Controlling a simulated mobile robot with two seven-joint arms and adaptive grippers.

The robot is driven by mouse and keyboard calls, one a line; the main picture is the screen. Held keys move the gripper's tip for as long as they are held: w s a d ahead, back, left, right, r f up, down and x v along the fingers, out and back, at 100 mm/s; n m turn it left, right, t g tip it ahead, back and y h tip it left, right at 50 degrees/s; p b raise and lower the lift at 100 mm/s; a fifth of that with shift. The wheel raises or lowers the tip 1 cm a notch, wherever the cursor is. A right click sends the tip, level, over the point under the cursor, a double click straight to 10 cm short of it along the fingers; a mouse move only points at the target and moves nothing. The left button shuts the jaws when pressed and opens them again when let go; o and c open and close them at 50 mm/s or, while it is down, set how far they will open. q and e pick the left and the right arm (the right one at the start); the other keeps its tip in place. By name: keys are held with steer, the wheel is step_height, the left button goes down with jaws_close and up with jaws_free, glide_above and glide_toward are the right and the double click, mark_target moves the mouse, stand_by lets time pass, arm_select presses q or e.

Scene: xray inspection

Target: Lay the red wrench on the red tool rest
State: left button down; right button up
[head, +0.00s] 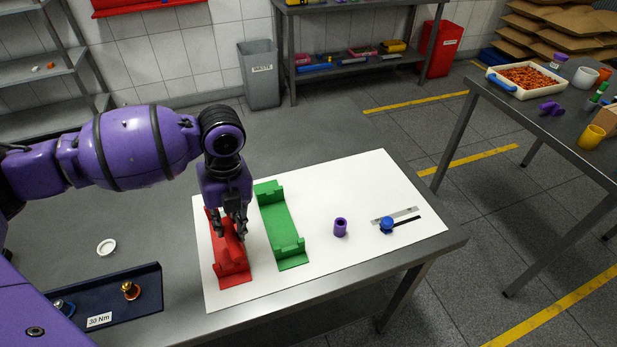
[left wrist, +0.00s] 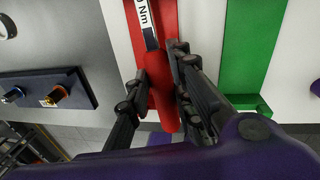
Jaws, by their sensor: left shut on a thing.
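My left gripper (head: 236,230) is above the red tool rest (head: 234,279), pointing down. In the left wrist view the fingers of the left gripper (left wrist: 160,72) are closed around the red handle of the wrench (left wrist: 162,105). A white label reading "Nm" shows on the wrench's dark shaft. The red tool rest (left wrist: 133,35) lies beneath and along the wrench in that view. In the head view the fingers mostly hide the wrench. I cannot tell whether the wrench touches the rest. My right gripper is not in view.
A green tool rest (head: 281,228) stands just right of the red one on the white mat (head: 335,275). A purple cylinder (head: 340,228) and a blue-knobbed tool (head: 388,226) lie farther right. A dark holder (head: 105,300) labelled "30 Nm" and a white ring (head: 106,247) are at left.

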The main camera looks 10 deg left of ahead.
arm_select(q)
steer(key=shift+s+f, duration=0.3)
steer(key=shift+f, duration=0.35)
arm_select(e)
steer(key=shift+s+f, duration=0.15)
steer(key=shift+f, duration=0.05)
arm_select(q)
steer(key=c, duration=1.9)
jaws_free()
steer(key=shift+d, duration=0.1)
steer(key=o, duration=0.3)
steer(key=shift+w, duration=0.1)
steer(key=shift+o, duration=0.7)
steer(key=shift+w, duration=0.2)
steer(key=shift+r, duration=0.15)
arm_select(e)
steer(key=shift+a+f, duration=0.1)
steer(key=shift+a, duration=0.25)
arm_select(q)
steer(key=shift+s, duration=0.1)
steer(key=shift+r, duration=0.25)
step_height(320, 180, up, 11)
steer(key=w+d, duration=0.1)
steer(key=shift+d+r, duration=0.15)
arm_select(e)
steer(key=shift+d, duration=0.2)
